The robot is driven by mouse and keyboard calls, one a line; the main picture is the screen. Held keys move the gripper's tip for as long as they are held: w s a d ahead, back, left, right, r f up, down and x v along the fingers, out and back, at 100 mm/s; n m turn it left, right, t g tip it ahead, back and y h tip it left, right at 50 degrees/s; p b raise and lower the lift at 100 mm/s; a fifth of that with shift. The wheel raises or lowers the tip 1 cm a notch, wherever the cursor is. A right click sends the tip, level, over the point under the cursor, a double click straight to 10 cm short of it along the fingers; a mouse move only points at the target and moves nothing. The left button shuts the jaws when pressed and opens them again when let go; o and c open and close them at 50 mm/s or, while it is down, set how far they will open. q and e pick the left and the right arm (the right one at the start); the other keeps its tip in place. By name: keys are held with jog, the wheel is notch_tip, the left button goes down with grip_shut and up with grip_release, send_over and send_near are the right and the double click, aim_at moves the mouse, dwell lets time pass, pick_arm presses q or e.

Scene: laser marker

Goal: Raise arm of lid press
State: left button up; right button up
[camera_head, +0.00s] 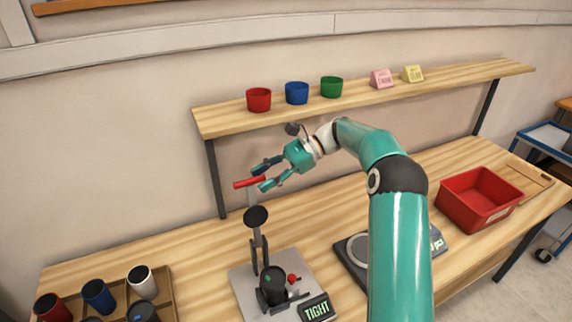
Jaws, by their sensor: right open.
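The lid press stands at the front of the bench on a grey base plate (240,283). Its arm points up, with a black disc (256,216) partway along it and a red bar handle (248,182) at the top. A dark cup (272,284) sits low in the press, beside a small red knob. My right gripper (262,174) is at the handle, its open fingers on either side of the bar. Whether a finger touches the bar I cannot tell. My left gripper is not in view.
A display (317,309) reading TIGHT lies by the press. A cup tray (168,300) is at left, a scale (352,262) partly behind my right arm, and a red bin (480,198) at right. A shelf (215,122) with cups and blocks runs above the bench.

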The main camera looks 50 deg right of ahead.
jog(key=v, duration=0.7)
jog(key=shift+s+d, duration=0.15)
jog(key=shift+d, duration=0.2)
jog(key=shift+r, duration=0.1)
